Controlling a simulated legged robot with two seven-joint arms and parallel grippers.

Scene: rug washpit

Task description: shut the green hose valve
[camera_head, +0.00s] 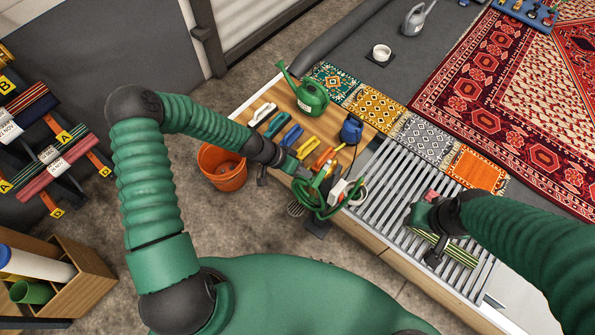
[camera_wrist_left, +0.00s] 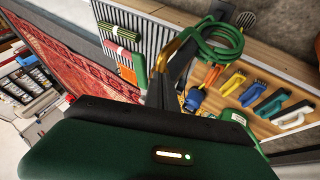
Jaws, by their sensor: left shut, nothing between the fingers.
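The green hose (camera_head: 347,208) hangs in a coil at the front edge of the wooden bench; it also shows in the left wrist view (camera_wrist_left: 212,45). In that view a brass pipe (camera_wrist_left: 172,47) and a green lever-like piece (camera_wrist_left: 140,70) beside it look like the valve. My left gripper (camera_head: 318,181) is shut and empty, close by the valve and hose. Its dark fingers (camera_wrist_left: 163,88) partly cover the valve, so I cannot tell whether they touch it or how the lever stands. My right gripper (camera_head: 432,248) is over a green striped bundle on the grate; its finger opening is unclear.
A green watering can (camera_head: 312,97), several coloured brushes (camera_head: 291,137) and a blue container (camera_head: 351,130) stand on the bench. An orange bucket (camera_head: 222,168) is on the floor at left. The metal grate (camera_head: 393,180) and a red rug (camera_head: 500,90) lie to the right.

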